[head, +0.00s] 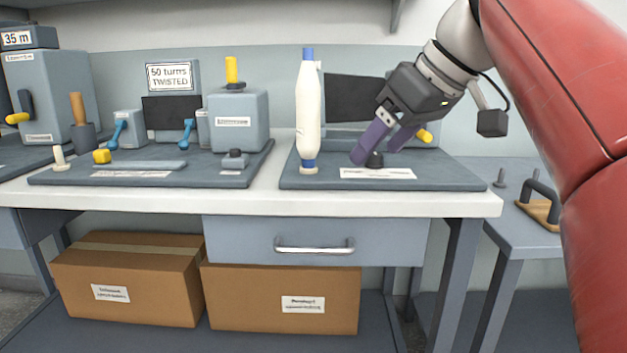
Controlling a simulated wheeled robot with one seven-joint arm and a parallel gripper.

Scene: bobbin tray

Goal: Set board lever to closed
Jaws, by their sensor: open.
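My gripper (378,151) reaches down from the upper right over the right grey board (440,177). Its purple fingers are apart, with nothing seen held between them. On the left board (50,180) stand two blue levers (117,133) (187,134). I cannot tell which part is the board lever or how it is set.
A white bobbin (308,115) with blue ends stands upright left of my gripper, before a dark panel (350,100). A grey box with a yellow knob (238,121) stands further left. A side table (525,235) holds a black handle on a wooden base (541,208).

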